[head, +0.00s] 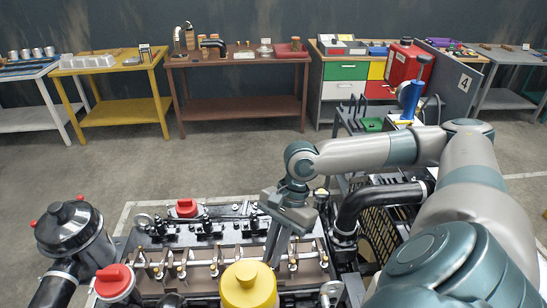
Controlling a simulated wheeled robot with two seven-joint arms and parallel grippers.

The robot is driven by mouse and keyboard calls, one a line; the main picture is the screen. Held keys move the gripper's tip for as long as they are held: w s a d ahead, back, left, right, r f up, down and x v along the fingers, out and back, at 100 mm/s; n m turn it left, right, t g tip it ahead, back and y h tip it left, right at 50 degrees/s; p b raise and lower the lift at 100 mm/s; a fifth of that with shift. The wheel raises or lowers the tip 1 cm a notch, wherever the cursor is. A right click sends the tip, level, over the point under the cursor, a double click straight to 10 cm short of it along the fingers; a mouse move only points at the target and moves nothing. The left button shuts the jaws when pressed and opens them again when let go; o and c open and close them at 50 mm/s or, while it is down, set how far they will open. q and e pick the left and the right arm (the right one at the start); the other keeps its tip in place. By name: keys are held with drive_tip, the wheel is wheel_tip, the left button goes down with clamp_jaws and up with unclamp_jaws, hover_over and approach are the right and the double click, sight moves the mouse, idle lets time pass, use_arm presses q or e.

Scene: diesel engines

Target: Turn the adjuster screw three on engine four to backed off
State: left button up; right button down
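The diesel engine (205,285) lies in front of me with its top exposed, showing a row of rockers and small brass-coloured adjuster parts (215,268). Which one is adjuster screw three I cannot tell; the parts are small. My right arm reaches in from the right, and its gripper (275,262) points down at the right part of the row. Its fingers look close together and hide what is beneath them; whether they touch a screw I cannot tell. My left gripper is out of view.
A yellow cap (248,286) rises at the engine's near side. A black canister (72,232) and a red cap (114,279) stand at left. A black pipe (375,200) and radiator lie right. A sign with a 4 (465,83) stands behind. Workbenches line the wall beyond open floor.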

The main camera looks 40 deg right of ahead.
drive_tip(key=shift+w, duration=0.1)
idle(0.3)
drive_tip(key=n, duration=0.2)
drive_tip(key=n+g, duration=0.1)
drive_tip(key=n, duration=0.1)
drive_tip(key=n+g, duration=0.1)
drive_tip(key=n, duration=0.1)
drive_tip(key=shift+w+a+h, duration=0.15)
drive_tip(key=shift+w+h, duration=0.2)
drive_tip(key=shift+h, duration=0.05)
drive_tip(key=n, duration=0.2)
drive_tip(key=n+g+h, duration=0.1)
drive_tip(key=n, duration=0.1)
drive_tip(key=n+h, duration=0.1)
drive_tip(key=n, duration=0.1)
drive_tip(key=shift+w+a+r+g, duration=0.1)
drive_tip(key=shift+w+a+g, duration=0.15)
drive_tip(key=shift+g, duration=0.05)
drive_tip(key=n+h, duration=0.1)
drive_tip(key=n, duration=0.3)
drive_tip(key=a+n+h, duration=0.1)
drive_tip(key=n+h, duration=0.1)
drive_tip(key=n, duration=0.2)
drive_tip(key=n+h, duration=0.1)
drive_tip(key=n, duration=0.2)
drive_tip(key=shift+s+a+n, duration=0.1)
drive_tip(key=shift+a+n, duration=0.05)
drive_tip(key=shift+n, duration=0.25)
